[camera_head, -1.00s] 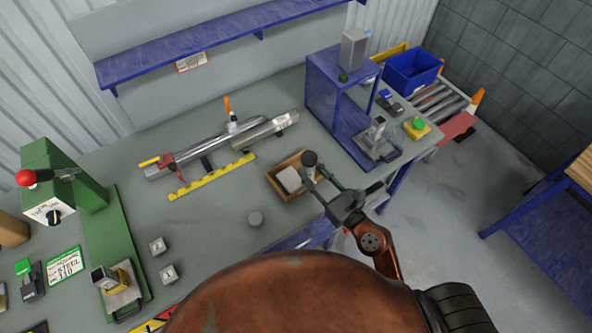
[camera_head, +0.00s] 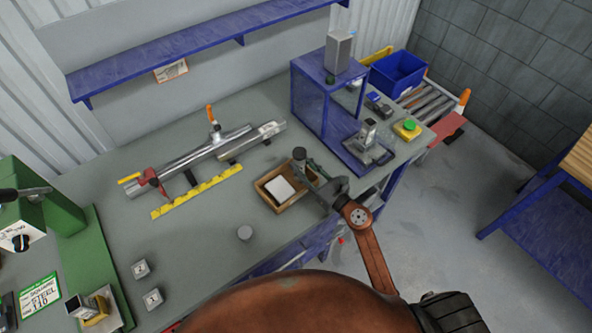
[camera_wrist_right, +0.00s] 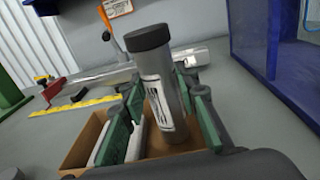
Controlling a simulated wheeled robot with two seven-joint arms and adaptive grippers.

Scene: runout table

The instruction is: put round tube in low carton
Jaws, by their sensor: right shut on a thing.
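The round tube (camera_head: 299,157) is grey with a black cap and a printed label. It stands nearly upright, and in the right wrist view the tube (camera_wrist_right: 161,70) is between the green finger pads. My right gripper (camera_head: 307,172) is shut on it. The low carton (camera_head: 264,195) is a brown open box on the bench; it also shows in the right wrist view (camera_wrist_right: 77,150). The tube's lower end is at or inside the carton; whether it touches the floor I cannot tell. A white block (camera_head: 279,187) lies in the carton beside the tube. My left gripper is out of view.
A blue stand (camera_head: 318,105) is behind and right of the carton. Metal bars (camera_head: 195,160) and a yellow scale (camera_head: 197,191) lie to the left. Bare bench lies left of the carton.

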